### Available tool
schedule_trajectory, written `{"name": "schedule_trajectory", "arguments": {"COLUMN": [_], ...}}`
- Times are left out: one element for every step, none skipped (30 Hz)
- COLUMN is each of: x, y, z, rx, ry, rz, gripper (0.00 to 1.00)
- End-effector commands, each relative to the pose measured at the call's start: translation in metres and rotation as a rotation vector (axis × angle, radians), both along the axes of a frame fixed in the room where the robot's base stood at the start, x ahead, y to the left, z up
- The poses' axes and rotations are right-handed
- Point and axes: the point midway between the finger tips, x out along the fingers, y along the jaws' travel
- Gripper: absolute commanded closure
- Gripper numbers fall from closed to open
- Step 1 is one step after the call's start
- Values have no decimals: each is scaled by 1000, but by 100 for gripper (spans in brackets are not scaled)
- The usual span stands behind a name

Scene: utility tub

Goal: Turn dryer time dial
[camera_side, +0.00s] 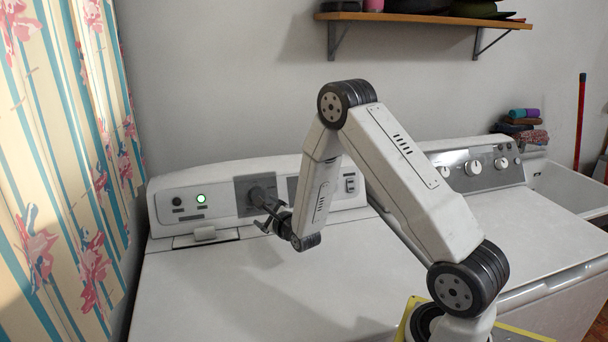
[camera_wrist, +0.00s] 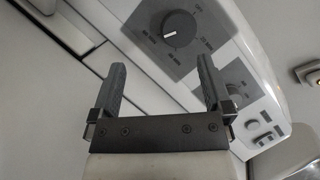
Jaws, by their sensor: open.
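A round dark dial (camera_wrist: 178,28) with a white pointer line sits on a grey plate with printed markings on the machine's control panel (camera_wrist: 232,60). The pointer line lies nearly level, on the dial's left half in the wrist view. My gripper (camera_wrist: 160,68) is open and empty, its two dark fingers apart, with the dial beyond the fingertips and a little right of their middle. In the side view my gripper (camera_side: 270,212) is close in front of the grey plate (camera_side: 243,183) and covers part of the dial. Contact with the dial cannot be told there.
The panel also carries a lit green lamp (camera_side: 201,198), a small black knob (camera_side: 177,201) and a rocker switch (camera_side: 350,184). A second machine with white knobs (camera_side: 473,168) stands to the right. A shelf (camera_side: 425,19) hangs above.

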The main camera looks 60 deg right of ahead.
Motion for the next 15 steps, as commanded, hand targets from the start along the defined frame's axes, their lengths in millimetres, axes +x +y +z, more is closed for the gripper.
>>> {"name": "schedule_trajectory", "arguments": {"x": [-1, -2, -2, -3, -3, -4, -4, -4, -4, -5, -5, -5, -4, -4, -4], "y": [-6, -9, -12, -14, -16, -18, -19, -21, -21, -22, -22, -22, -22, -22, -22], "z": [-2, -3, -3, -3, -3, -3, -3, -3, -3, -3, -3, -3, -3, -3, -3], "rx": [36, 57, 80, 97, 111, 126, 135, 142, 150, 154, 155, 157, 157, 157, 158], "ry": [-45, -74, -108, -130, -150, -171, -186, -196, -207, -212, -215, -218, -218, -218, -217], "rz": [-19, -28, -38, -43, -48, -53, -56, -58, -61, -61, -62, -62, -62, -62, -62], "gripper": [0, 0, 0, 0, 0, 0, 0, 0, 0, 0, 0, 0, 0, 0, 0]}}
